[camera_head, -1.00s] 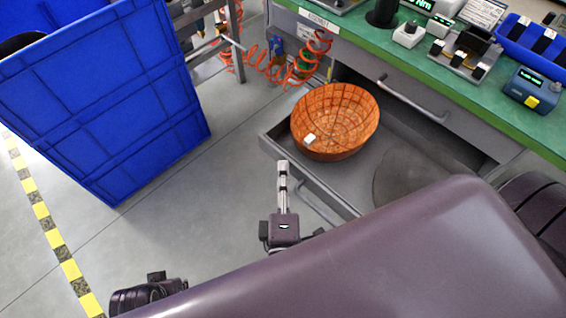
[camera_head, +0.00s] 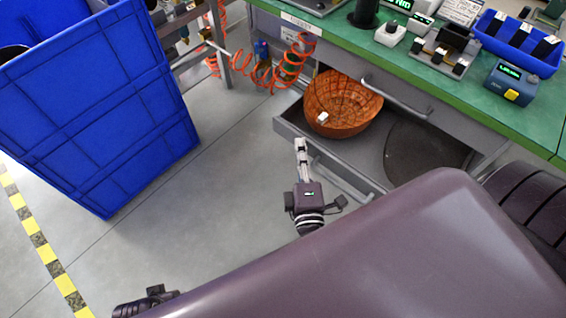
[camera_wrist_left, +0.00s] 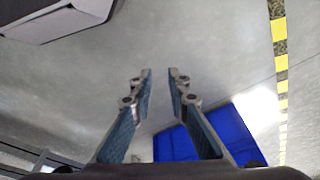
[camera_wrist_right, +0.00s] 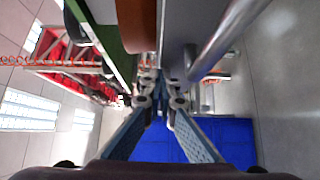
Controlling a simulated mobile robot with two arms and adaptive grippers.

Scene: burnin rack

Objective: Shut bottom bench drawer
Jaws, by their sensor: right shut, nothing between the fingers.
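The bottom bench drawer (camera_head: 364,152) is partly open under the green-topped bench. It holds an orange-brown woven bowl (camera_head: 345,112) with a small white piece (camera_head: 322,118) in it, and a dark round flat thing (camera_head: 415,155). The back of the bowl is hidden under the bench. My right gripper (camera_head: 301,146) is shut and empty, its tips at the drawer front, left of the drawer handle (camera_head: 345,183); contact is unclear. In the right wrist view, a grey bar (camera_wrist_right: 222,38) runs beside the fingers. My left gripper (camera_wrist_left: 160,74) is open and empty over the floor.
A large blue crate (camera_head: 100,110) stands at the left. A closed upper drawer (camera_head: 440,125) with a bar handle is above the open one. Orange coiled hose (camera_head: 270,75) hangs at the bench's left end. Floor between crate and drawer is clear.

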